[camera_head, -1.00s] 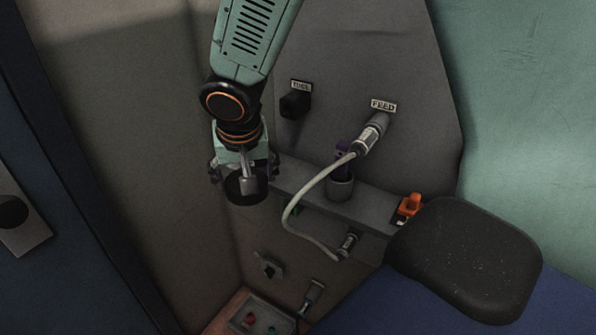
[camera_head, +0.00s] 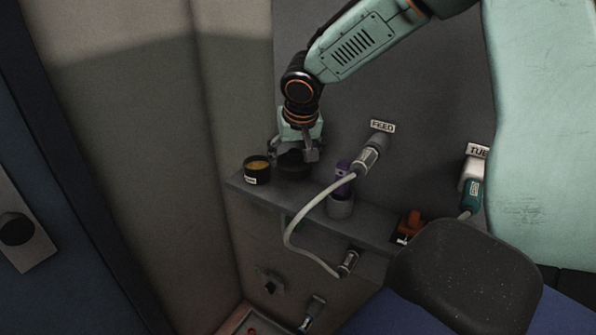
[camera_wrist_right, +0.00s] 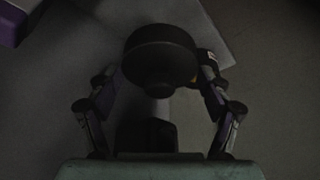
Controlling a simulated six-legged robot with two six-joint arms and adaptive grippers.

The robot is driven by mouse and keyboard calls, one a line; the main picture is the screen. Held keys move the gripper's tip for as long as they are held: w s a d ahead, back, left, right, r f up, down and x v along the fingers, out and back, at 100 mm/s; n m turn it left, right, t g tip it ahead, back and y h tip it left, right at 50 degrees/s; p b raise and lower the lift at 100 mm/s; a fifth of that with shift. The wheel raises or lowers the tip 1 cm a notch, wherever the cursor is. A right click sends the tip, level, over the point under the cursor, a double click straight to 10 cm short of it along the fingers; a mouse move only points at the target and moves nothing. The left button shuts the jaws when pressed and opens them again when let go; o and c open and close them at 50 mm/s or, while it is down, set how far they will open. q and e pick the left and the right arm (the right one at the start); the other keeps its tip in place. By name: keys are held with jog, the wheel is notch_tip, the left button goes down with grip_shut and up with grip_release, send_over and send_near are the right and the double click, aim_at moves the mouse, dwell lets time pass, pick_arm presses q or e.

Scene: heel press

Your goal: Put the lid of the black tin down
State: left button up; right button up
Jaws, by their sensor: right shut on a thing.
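The black tin (camera_head: 257,172) stands open on the grey wall shelf, with yellow contents and a pale label. Its black round lid (camera_head: 292,166) is in my right gripper (camera_head: 298,152), just right of the tin. The lid is low at the shelf; whether it touches the surface I cannot tell. In the right wrist view the lid (camera_wrist_right: 160,55) sits between the two fingers, with a sliver of yellow at its right edge. My left gripper is not in view.
A pale hose (camera_head: 300,210) loops from the FEED plug (camera_head: 371,152) across the shelf front. An orange switch (camera_head: 410,224) and a dark pad (camera_head: 465,280) are further right.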

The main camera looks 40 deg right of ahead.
aim_at(297, 163)
jog(key=shift+b+x, duration=0.65)
jog(key=shift+x, duration=0.3)
jog(key=shift+s+f+b, duration=0.3)
jog(key=shift+f+b, duration=0.25)
jog(key=shift+f, duration=0.2)
notch_tip(297, 163, down, 4)
jog(key=shift+r+b, duration=0.2)
jog(key=shift+b, duration=1)
jog(key=shift+w+d+f+p, duration=0.1)
jog(key=shift+d+p, duration=0.25)
jog(key=shift+w+d, duration=0.1)
jog(key=shift+w, duration=0.05)
jog(key=shift+f, duration=0.1)
